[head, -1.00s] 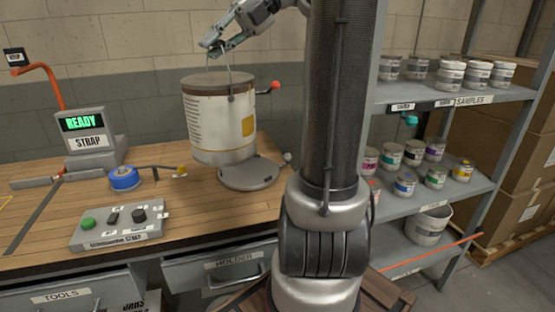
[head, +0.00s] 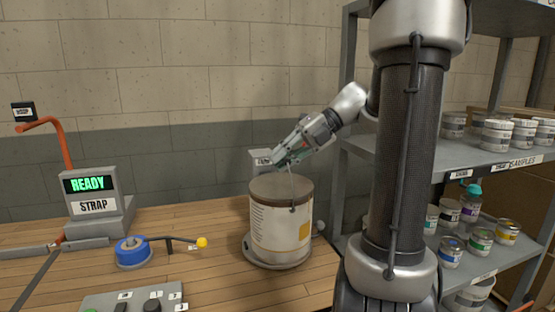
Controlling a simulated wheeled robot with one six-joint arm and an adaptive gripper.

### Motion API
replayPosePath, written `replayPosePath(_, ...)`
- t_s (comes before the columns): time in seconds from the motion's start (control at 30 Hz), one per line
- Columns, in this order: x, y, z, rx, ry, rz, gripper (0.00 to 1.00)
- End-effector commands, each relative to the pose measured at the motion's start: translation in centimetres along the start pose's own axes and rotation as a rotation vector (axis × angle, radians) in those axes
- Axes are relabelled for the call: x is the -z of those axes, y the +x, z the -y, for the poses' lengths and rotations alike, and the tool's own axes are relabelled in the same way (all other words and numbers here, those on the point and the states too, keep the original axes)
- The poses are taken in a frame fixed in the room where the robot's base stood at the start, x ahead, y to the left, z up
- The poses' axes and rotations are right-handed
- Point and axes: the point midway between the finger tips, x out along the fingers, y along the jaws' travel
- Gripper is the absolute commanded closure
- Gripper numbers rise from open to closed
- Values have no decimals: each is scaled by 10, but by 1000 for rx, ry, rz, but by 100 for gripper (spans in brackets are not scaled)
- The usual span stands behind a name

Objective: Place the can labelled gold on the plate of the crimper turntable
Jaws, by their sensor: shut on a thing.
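The can (head: 281,222) is large and white with a brown lid and a gold-yellow square on its label. It is upright on or just above the grey turntable plate (head: 252,255), whose rim shows around its base; I cannot tell whether it bears fully on it. My gripper (head: 280,163) is above the lid, shut on the can's wire handle (head: 292,190), which stands up from the can. The fingertips are small in this view. The can hides most of the plate.
A shelf (head: 490,160) of small cans is at the right.

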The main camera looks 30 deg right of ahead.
Motion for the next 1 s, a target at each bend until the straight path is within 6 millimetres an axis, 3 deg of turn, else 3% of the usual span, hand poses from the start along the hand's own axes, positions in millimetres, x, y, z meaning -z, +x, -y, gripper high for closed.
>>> replayPosePath(0.5, -40, 0, -1, 0, -1, 0, 100)
replayPosePath(1.0, -40, 6, 10, 0, 0, 1, 100)
